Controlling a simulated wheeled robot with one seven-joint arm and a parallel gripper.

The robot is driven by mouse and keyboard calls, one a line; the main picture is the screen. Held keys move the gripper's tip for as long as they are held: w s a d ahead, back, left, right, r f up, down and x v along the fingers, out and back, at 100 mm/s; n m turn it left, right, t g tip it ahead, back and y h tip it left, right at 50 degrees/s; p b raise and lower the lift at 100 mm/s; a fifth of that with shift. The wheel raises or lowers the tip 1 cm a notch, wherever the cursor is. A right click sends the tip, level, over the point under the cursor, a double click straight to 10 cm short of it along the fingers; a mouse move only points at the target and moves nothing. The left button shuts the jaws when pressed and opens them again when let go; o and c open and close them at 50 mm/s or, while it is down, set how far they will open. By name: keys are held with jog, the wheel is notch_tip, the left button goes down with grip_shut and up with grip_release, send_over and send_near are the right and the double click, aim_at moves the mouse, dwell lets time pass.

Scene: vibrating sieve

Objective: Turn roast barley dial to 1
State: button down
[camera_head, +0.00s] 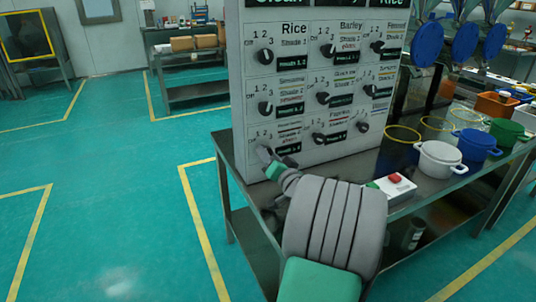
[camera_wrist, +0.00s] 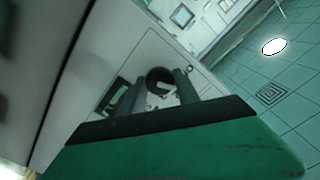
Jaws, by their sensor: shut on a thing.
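A white upright panel (camera_head: 320,75) carries rows of black dials, with a scale marked Off, 1, 2, 3 by each. The headings Rice and Barley are readable on the top row; the smaller labels lower down are too blurred to read surely. My gripper (camera_head: 266,156) is at the bottom-left dial and covers most of it. In the wrist view, my gripper (camera_wrist: 160,84) is shut on this black dial (camera_wrist: 157,74), with one finger on each side. Which number this dial points to cannot be told.
The panel stands on a dark metal table (camera_head: 225,155). To the right are a red button box (camera_head: 398,187), a white pot (camera_head: 440,160), a blue pot (camera_head: 476,146) and a green pot (camera_head: 509,131). The floor to the left is open.

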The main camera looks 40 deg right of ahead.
jog(key=shift+m, duration=0.4)
jog(key=c, duration=0.9)
grip_release()
jog(key=v, duration=0.7)
jog(key=shift+s, duration=0.4)
jog(key=shift+a, duration=0.2)
